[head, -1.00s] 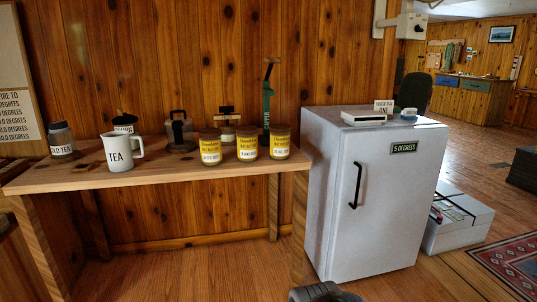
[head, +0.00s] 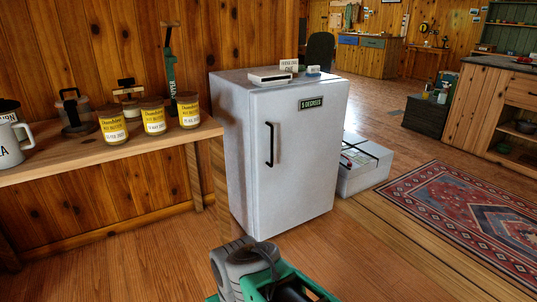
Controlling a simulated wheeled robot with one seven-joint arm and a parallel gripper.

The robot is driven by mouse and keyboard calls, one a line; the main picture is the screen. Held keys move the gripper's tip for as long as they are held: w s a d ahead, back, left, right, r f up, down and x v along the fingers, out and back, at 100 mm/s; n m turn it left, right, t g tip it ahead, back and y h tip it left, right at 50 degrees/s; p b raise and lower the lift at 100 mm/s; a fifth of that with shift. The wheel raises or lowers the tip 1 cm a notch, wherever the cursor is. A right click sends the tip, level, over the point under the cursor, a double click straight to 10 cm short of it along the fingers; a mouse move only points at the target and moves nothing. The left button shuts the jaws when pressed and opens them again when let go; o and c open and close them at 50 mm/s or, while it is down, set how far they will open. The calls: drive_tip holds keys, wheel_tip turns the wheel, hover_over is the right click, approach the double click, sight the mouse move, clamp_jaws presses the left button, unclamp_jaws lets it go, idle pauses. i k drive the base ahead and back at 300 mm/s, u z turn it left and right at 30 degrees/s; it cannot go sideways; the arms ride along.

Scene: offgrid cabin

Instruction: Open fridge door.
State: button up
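The white fridge (head: 295,165) stands against the wood wall near the middle of the head view. Its door is shut and faces me. A black vertical bar handle (head: 270,145) is on the left side of the door. A dark label reading "5 DEGREES" (head: 311,104) is at the door's upper part. My grey and green arm parts show at the bottom middle, below and apart from the fridge. My gripper's fingers cannot be seen.
A wooden table (head: 120,158) with jars and a mug stands left of the fridge. A white box (head: 362,170) sits on the floor to its right. A patterned rug (head: 470,215) lies further right. Small items rest on the fridge top. The floor before the door looks clear.

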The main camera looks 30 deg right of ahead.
sight(297, 131)
drive_tip(key=z, duration=0.1)
drive_tip(key=i, duration=1.05)
drive_tip(key=u, duration=0.5)
